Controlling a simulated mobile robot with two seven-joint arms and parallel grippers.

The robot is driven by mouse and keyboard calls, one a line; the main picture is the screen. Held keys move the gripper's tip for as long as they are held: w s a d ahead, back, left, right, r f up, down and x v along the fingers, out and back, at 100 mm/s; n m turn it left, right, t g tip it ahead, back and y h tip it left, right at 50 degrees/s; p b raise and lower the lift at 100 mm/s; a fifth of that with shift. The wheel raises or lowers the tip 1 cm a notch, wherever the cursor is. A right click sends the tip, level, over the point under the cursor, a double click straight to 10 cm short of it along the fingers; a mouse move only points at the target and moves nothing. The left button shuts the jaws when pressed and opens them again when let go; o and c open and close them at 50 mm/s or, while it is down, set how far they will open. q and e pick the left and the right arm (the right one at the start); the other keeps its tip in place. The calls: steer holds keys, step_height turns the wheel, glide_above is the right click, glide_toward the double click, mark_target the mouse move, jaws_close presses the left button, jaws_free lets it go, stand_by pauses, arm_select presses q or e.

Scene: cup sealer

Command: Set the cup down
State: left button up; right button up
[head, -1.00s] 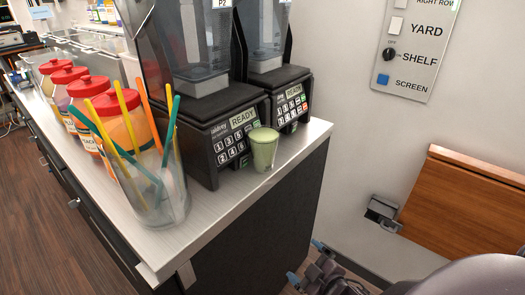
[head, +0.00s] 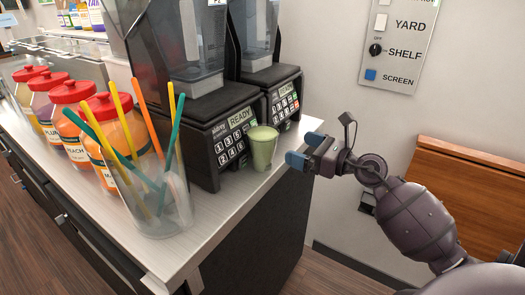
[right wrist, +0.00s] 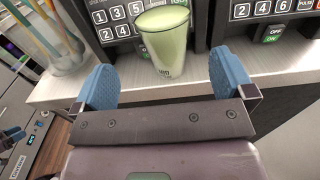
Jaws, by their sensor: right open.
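A clear cup of pale green drink (head: 263,149) stands upright on the counter, in front of the blenders near the counter's right end. It also shows in the right wrist view (right wrist: 163,40), ahead of the fingers and between their lines. My right gripper (head: 304,150) is open and empty, just to the right of the cup and apart from it in the head view. Its two blue fingers (right wrist: 161,88) are spread wide in the right wrist view. My left gripper is not seen in the head view.
Two blenders (head: 216,130) with keypads stand behind the cup. A clear jar of coloured straws (head: 160,205) is to the left, with several red-lidded jars (head: 103,140) beyond. A wall panel (head: 398,45) and a brown wooden board (head: 465,190) are at right. The counter (head: 225,205) is bare in front of the cup.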

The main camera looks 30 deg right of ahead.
mark_target(275, 136)
steer(key=shift+r+p+x, duration=0.1)
steer(key=shift+p+x, duration=0.1)
steer(key=shift+x, duration=2.45)
steer(key=shift+r+p+x, duration=0.15)
steer(key=shift+p+x, duration=0.05)
steer(key=shift+x, duration=2.5)
steer(key=shift+d, duration=0.15)
steer(key=shift+r, duration=0.15)
steer(key=c, duration=1.5)
